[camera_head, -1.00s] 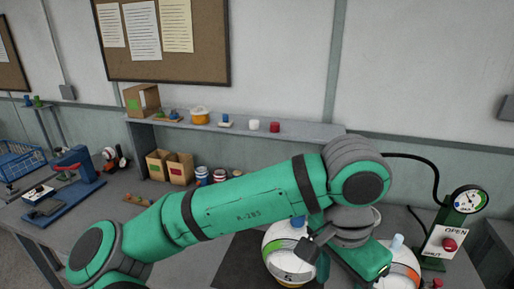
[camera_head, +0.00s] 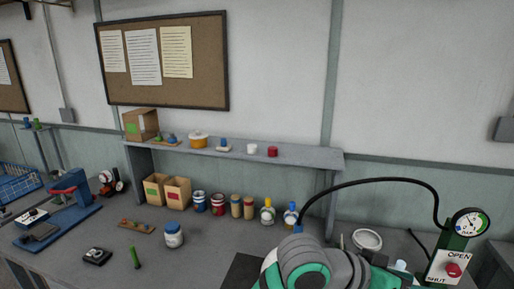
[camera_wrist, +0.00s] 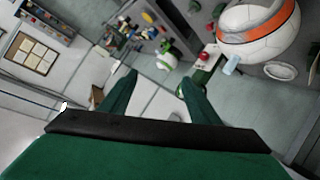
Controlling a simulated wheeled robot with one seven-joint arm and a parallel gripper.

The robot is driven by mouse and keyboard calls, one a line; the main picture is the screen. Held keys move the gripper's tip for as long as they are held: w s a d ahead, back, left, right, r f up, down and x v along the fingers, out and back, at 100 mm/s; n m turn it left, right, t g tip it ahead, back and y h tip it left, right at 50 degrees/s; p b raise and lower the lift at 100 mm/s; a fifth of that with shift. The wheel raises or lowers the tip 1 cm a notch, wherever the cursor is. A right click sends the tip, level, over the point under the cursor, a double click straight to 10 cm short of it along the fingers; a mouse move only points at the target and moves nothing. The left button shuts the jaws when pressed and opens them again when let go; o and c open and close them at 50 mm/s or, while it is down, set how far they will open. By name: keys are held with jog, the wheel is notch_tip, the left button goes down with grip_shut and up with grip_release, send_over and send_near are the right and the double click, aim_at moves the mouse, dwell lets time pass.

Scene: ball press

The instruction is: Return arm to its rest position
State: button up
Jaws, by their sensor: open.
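My gripper (camera_wrist: 160,88) is open in the wrist view, with two green fingers spread apart and nothing between them. My arm shows only at the bottom right of the head view, as grey and green joints, and the gripper itself is not visible there. In the wrist view, a white ball with an orange band (camera_wrist: 262,38) lies beyond the fingers at the upper right, apart from them. My arm hides much of the bench's front right in the head view.
A gauge post (camera_head: 466,230) with an OPEN/SHUT panel (camera_head: 449,268) and a black hose stands at the right. The wall shelf (camera_head: 290,153) holds small items. Cartons (camera_head: 166,191), jars and bottles line the bench back.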

jog(key=w+a+f+n+t+h, duration=0.3)
jog(key=w+a+f+n+t, duration=0.15)
jog(key=w+n+t, duration=0.55)
jog(key=s+a+f+n+t+y, duration=0.35)
jog(key=a+f+y, duration=0.2)
jog(key=f, duration=0.35)
jog(key=s+a+f+n+t+y, duration=0.35)
jog(key=a+f, duration=0.25)
jog(key=f, duration=0.3)
jog(key=s+a+f+g+y, duration=0.1)
jog(key=s+a+f+y, duration=0.25)
jog(key=s+f, duration=0.2)
jog(key=s+a+f+y, duration=0.3)
jog(key=s+a+f, duration=0.15)
jog(key=s, duration=0.25)
jog(key=s+a+m, duration=0.2)
jog(key=s+a, duration=0.1)
jog(key=s, duration=0.4)
jog(key=s+a+m+g+y, duration=0.1)
jog(key=s+a+m, duration=0.2)
jog(key=s, duration=0.5)
jog(key=shift+a+f+g, duration=0.25)
jog(key=shift+g, duration=0.05)
